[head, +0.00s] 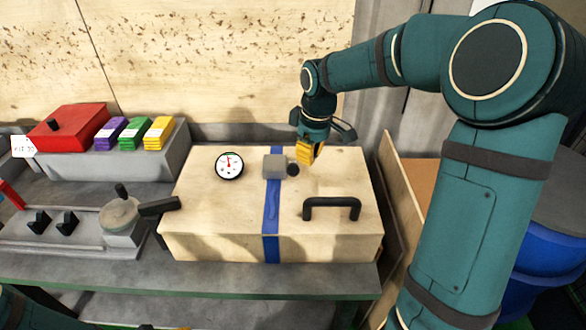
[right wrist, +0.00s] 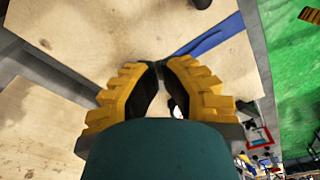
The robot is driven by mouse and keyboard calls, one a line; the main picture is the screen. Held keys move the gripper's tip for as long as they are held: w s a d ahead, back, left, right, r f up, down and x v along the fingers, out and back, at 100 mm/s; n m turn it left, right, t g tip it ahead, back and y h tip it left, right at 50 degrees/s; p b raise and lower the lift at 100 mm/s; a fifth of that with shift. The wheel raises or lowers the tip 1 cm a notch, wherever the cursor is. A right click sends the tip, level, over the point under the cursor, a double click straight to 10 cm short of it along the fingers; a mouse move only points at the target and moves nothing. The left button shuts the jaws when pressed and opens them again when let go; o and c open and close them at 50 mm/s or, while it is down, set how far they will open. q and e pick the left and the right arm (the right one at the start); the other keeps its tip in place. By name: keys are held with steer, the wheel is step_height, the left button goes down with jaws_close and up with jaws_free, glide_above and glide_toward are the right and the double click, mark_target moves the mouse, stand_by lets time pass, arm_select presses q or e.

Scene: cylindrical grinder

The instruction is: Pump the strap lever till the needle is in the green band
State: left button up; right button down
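The pale wooden case (head: 230,212) stands on the grey bench, with a blue strap (head: 271,215) over it. The strap also shows in the right wrist view (right wrist: 208,40). A grey ratchet block (head: 273,166) sits on the strap, with a dark lever knob (head: 292,170) at its right side. A white round gauge (head: 229,166) lies left of the block; its red needle points about straight up, too small to read against the band. My right gripper (head: 306,153) is just above and right of the knob, seemingly apart from it.
A black handle (head: 332,208) rises from the case front right. Left of the case are a grey clamp unit with a dark lever (head: 159,206), a red box (head: 68,130) and coloured blocks (head: 133,133). A wooden panel (head: 402,200) and blue bin (head: 548,255) are at right.

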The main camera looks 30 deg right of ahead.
steer(key=r, duration=0.5)
steer(key=shift+s+d, duration=0.2)
steer(key=shift+s, duration=0.05)
stand_by(0.7)
